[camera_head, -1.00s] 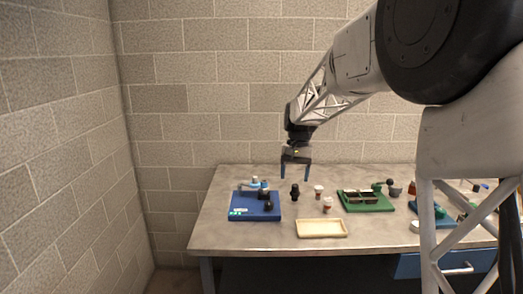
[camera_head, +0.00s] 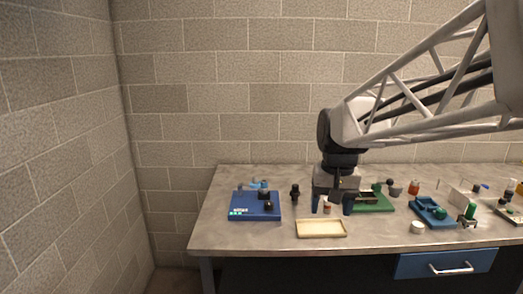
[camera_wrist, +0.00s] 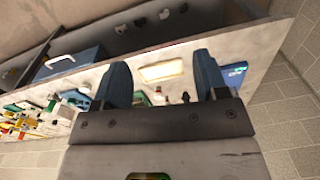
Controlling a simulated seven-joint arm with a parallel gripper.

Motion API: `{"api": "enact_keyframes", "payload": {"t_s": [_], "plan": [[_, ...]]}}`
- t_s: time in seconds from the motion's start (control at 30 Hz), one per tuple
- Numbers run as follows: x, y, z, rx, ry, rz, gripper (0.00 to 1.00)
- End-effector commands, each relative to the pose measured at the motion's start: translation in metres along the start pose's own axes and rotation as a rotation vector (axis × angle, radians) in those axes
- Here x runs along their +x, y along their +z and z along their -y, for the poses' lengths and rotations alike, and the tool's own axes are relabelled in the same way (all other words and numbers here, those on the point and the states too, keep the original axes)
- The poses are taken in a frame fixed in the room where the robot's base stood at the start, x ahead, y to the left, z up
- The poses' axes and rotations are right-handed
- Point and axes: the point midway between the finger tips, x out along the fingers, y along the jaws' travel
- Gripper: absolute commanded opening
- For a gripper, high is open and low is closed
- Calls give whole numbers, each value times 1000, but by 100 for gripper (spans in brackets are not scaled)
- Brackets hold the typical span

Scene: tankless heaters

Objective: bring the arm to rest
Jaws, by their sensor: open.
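My gripper (camera_head: 332,205) is open, pointing down in front of the green board (camera_head: 372,203) in the head view. A white and red-brown bottle (camera_head: 327,206) shows between its fingers there; I cannot tell how far behind them it stands. In the wrist view my gripper (camera_wrist: 165,80) has its two dark blue fingers wide apart, with nothing held between them. The arm reaches in from the upper right. Part of the green board is hidden behind my gripper.
A grey table (camera_head: 235,240) carries a blue device (camera_head: 255,207) at left, a black bottle (camera_head: 295,193), a cream tray (camera_head: 321,229), and a blue tray (camera_head: 432,213) at right. A blue drawer (camera_head: 445,262) is under the tabletop. A block wall (camera_head: 220,80) stands behind.

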Motion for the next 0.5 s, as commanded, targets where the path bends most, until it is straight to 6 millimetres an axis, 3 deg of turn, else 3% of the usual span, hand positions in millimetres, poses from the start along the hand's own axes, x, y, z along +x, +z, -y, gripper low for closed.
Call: {"api": "enact_keyframes", "payload": {"t_s": [0.5], "plan": [[21,126,-32,-47,16,-110,67]]}}
